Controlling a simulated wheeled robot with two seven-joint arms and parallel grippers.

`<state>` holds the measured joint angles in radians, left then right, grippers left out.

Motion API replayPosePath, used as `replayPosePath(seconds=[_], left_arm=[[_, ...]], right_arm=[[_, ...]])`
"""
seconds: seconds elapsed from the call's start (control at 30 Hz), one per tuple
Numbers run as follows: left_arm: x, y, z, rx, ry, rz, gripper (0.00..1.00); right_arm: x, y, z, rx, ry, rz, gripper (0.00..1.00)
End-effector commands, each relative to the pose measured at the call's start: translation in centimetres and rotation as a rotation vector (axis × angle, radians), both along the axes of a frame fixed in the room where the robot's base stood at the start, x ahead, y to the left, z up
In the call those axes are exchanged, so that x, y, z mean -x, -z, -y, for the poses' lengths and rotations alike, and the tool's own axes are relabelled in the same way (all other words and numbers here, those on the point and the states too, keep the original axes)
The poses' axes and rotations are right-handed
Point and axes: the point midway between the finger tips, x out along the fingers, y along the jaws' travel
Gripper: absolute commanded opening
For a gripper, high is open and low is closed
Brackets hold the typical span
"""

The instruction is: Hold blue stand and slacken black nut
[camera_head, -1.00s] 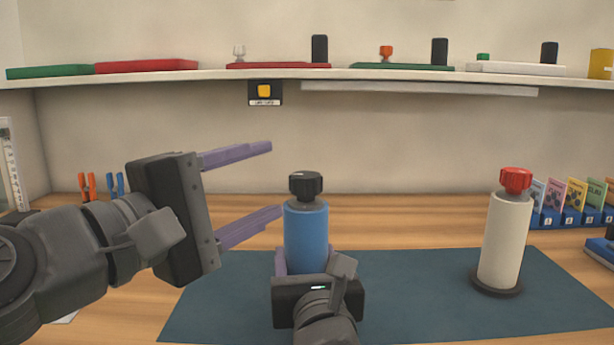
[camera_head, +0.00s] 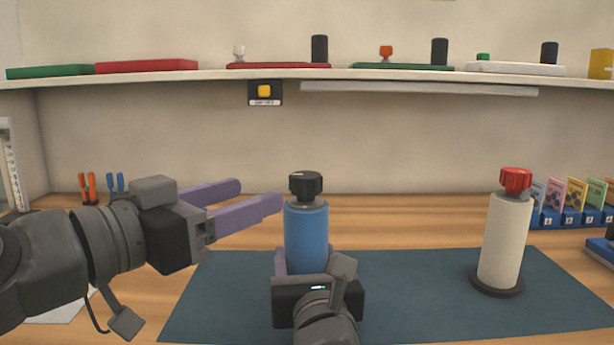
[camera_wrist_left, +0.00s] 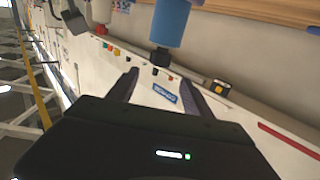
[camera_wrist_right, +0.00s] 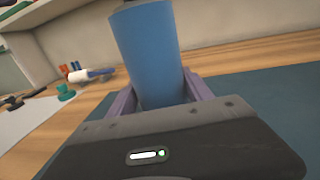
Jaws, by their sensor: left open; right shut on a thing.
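The blue stand (camera_head: 306,237) is an upright cylinder on the dark mat, with the black nut (camera_head: 306,185) on its top. My right gripper (camera_head: 293,267) is shut around the lower part of the blue stand; the right wrist view (camera_wrist_right: 150,60) shows the stand between its purple fingers. My left gripper (camera_head: 255,199) is open and empty, its purple fingers pointing right, just left of the nut and about level with it. In the left wrist view the nut (camera_wrist_left: 160,59) and stand (camera_wrist_left: 170,22) appear beyond the fingertips. The left fingers do not visibly hold anything.
A white stand (camera_head: 504,240) with a red nut (camera_head: 516,180) stands on the dark mat (camera_head: 420,300) at the right. Blue bins with cards (camera_head: 575,205) are at the far right. A shelf (camera_head: 420,75) with coloured boards runs along the back wall. Pliers (camera_head: 88,188) are at the left.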

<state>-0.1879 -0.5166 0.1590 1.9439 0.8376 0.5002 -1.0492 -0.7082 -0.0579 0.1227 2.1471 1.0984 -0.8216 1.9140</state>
Motion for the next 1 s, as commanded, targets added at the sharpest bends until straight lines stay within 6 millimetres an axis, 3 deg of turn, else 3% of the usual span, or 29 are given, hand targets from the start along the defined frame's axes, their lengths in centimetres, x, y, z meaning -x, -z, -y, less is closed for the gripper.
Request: replayPosePath(seconds=[0.47,1.0], left_arm=[[-1.2,0.0,1.0,0.001,0.0,-0.003,0.59],[-8.2,0.1,7.1,0.001,0.0,-0.003,0.59]], right_arm=[[0.0,-0.4,0.0,-0.002,0.0,0.006,0.0],[0.0,-0.4,0.0,-0.002,0.0,0.006,0.0]])
